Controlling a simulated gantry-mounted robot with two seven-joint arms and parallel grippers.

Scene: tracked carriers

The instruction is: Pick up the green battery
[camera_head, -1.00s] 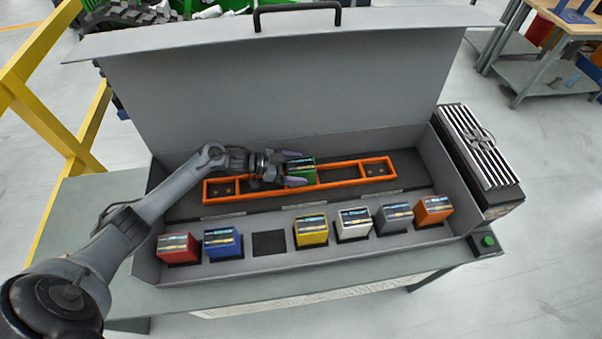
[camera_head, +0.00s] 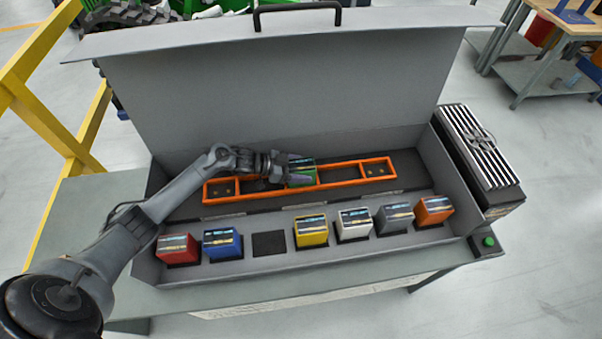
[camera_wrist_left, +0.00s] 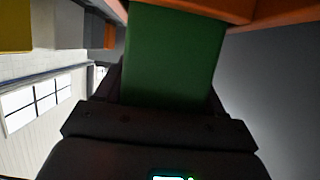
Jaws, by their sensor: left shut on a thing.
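The green battery (camera_head: 300,178) is at the orange frame (camera_head: 347,164) inside the grey case, in the frame's middle part. My left gripper (camera_head: 297,172) reaches in from the left and is shut on the green battery. In the left wrist view the green battery (camera_wrist_left: 174,55) fills the space in front of the gripper, with the orange frame (camera_wrist_left: 270,14) close to its far end. I cannot tell whether the battery rests in the frame or is slightly above it. My right gripper is not in view.
A front row holds red (camera_head: 177,249), blue (camera_head: 221,242), yellow (camera_head: 311,231), white (camera_head: 354,224), grey (camera_head: 395,217) and orange (camera_head: 433,210) batteries. An empty dark slot (camera_head: 269,244) lies between blue and yellow. The open lid (camera_head: 280,95) stands behind.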

